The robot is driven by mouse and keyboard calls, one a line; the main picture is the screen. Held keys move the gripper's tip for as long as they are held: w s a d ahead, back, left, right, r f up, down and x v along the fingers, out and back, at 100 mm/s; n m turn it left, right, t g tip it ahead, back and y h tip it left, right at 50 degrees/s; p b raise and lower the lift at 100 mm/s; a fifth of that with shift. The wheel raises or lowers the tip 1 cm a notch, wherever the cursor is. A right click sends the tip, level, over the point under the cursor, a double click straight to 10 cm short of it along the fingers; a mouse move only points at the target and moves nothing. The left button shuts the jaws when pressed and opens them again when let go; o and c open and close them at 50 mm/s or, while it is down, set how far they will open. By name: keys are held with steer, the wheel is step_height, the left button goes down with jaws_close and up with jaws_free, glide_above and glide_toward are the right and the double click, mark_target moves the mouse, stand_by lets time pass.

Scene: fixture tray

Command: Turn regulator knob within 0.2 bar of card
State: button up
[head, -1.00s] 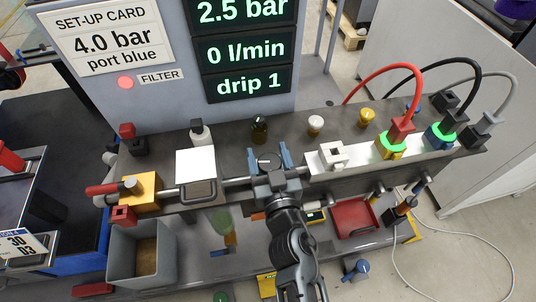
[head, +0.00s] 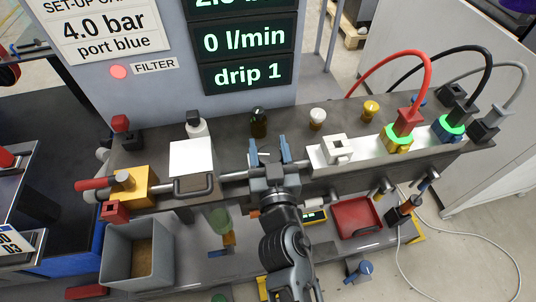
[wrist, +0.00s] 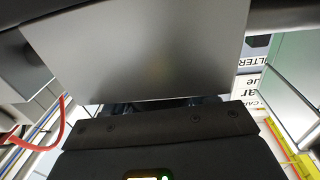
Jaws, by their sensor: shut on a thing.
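My gripper (head: 269,152) reaches from below onto the pipe line at the middle of the dark bench. Its two blue fingers point away from me, one on each side of the regulator, and are shut on the knob, which is mostly hidden by the fingers and wrist. The set-up card (head: 108,30) reads 4.0 bar, port blue. The pressure display (head: 240,8) is cut off by the top edge; its number begins with 2. The displays below it read 0 l/min and drip 1. In the wrist view a plain grey surface (wrist: 140,50) fills the middle and the fingertips are hidden.
A white filter block (head: 192,158) and a yellow valve with a red handle (head: 97,184) stand left. A white manifold (head: 372,148) with red, black and grey hoses lies right. Small bottles and knobs stand behind. A grey bin (head: 139,258) and red tray (head: 357,217) sit below.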

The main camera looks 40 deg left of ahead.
steer(key=m+t+h+b, duration=0.1)
steer(key=b, duration=0.4)
steer(key=shift+w+f, duration=0.1)
steer(key=shift+f, duration=0.3)
steer(key=m+t+h+b, duration=0.2)
steer(key=h+b, duration=0.1)
steer(key=b, duration=0.4)
steer(key=shift+w+d+r+b, duration=0.1)
steer(key=shift+b, duration=0.3)
steer(key=m+t+h+b, duration=0.1)
steer(key=m+h+b, duration=0.1)
steer(key=b, duration=0.3)
steer(key=shift+d+r+h, duration=0.1)
steer(key=shift+r+h, duration=0.05)
steer(key=shift+h, duration=0.15)
steer(key=shift+h+b, duration=0.3)
steer(key=shift+d+r+m+t+h+b, duration=0.15)
steer(key=shift+m+t+h+b, duration=0.35)
steer(key=shift+m+h+b, duration=0.35)
steer(key=o, duration=1.1)
steer(key=shift+c, duration=0.2)
steer(key=v, duration=0.8)
